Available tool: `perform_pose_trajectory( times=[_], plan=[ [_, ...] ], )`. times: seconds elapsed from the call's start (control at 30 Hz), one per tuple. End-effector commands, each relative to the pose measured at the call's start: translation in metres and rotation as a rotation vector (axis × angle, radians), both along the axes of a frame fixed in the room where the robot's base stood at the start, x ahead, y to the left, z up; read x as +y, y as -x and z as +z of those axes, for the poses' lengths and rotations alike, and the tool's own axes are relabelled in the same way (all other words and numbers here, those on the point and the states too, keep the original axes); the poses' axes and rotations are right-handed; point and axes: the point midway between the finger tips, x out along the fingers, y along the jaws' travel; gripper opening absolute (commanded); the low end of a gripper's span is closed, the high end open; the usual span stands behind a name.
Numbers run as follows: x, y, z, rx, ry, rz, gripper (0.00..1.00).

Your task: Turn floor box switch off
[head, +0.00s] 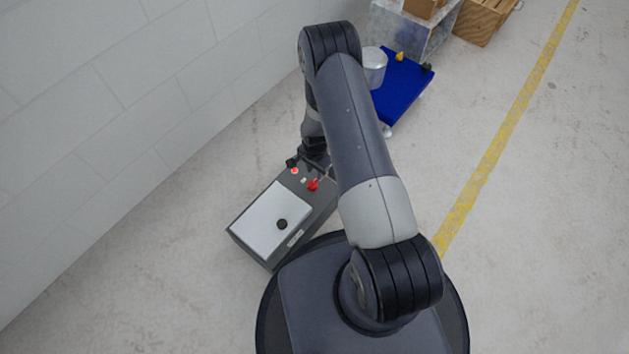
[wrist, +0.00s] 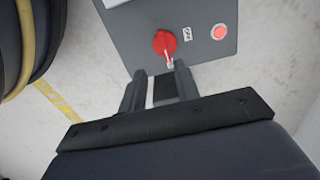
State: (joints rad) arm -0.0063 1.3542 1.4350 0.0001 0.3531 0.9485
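The floor box (head: 240,232) is a dark grey case with a white panel on top, standing on the floor in the head view. Its red rotary switch (head: 313,185) is near the far end. In the wrist view the red switch (wrist: 164,42) has its pale-tipped handle pointing down toward my gripper (wrist: 160,72). A red light (wrist: 219,32) on the box looks lit; it also shows in the head view (head: 295,170). My gripper is open, its two fingers apart, with the tips just short of the switch handle. Whether the right finger touches the handle, I cannot tell.
A white block wall (head: 130,95) runs along the left. A blue cart (head: 402,95) with a metal pot (head: 373,66) stands beyond my arm. A wooden crate (head: 484,20) is farther back. The floor right of my arm is clear, with a yellow line (head: 505,130).

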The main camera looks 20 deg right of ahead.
Motion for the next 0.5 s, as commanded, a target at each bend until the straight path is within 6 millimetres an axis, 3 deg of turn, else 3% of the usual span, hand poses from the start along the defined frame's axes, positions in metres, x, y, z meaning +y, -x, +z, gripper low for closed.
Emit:
perform_pose_trajectory(
  times=[0.03, 0.2, 0.5],
  plan=[
    [0.000, 0.001, -0.016, 0.002, 0.000, -0.001, 0.31],
    [0.000, 0.001, -0.046, 0.001, 0.000, -0.001, 0.31],
    [0.000, 0.000, -0.072, 0.000, 0.000, 0.000, 0.31]
  ],
)
